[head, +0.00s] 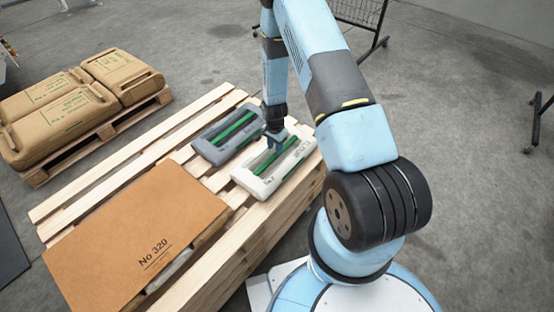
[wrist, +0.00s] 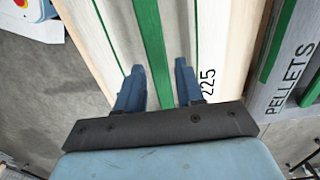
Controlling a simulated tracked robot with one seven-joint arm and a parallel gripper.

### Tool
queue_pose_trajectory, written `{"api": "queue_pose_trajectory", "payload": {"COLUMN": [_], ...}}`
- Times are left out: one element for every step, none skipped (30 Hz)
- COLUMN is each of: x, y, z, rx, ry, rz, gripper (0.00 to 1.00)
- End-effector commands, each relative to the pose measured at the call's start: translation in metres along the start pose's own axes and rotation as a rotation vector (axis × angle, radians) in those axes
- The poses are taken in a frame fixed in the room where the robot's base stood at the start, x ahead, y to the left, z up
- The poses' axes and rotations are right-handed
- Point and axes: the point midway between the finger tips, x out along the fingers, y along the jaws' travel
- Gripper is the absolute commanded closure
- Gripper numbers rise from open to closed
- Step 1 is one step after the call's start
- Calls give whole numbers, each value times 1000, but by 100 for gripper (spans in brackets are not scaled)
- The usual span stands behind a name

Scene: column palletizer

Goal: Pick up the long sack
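A pale, long sack (head: 297,158) with green stripes lies flat on the near wooden pallet (head: 75,200). A grey sack (head: 209,151) with a green stripe lies beside it, to the left and farther back. The grey sack (wrist: 285,85), lettered PELLETS, is at right there. Whether the fingertips touch the sack is unclear.
A cardboard sheet (head: 140,235) marked No 320 covers the near left of the pallet. Several brown sacks (head: 60,122) lie on another pallet (head: 105,130) at left. A wire rack (head: 360,12) stands at the back. Bare slats lie between the sheet and sacks.

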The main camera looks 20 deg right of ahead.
Motion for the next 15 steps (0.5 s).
{"api": "queue_pose_trajectory", "payload": {"x": [5,6,8,8,9,11,13,15,19,23,27,32,36,40,45], "y": [0,0,0,0,0,0,1,1,2,2,2,2,3,3,3], "z": [0,0,0,0,0,0,-1,-1,-2,-2,-4,-5,-6,-7,-7], "rx": [0,0,0,0,0,0,0,0,-1,0,1,2,1,0,0], "ry": [-1,-1,0,0,0,-1,-1,-1,-2,-2,-2,-1,-1,-1,-1], "rz": [1,1,0,0,0,0,1,1,2,3,2,2,2,2,1], "gripper": [63,63,63,63,63,63,63,63,63,63,63,63,63,63,63]}}
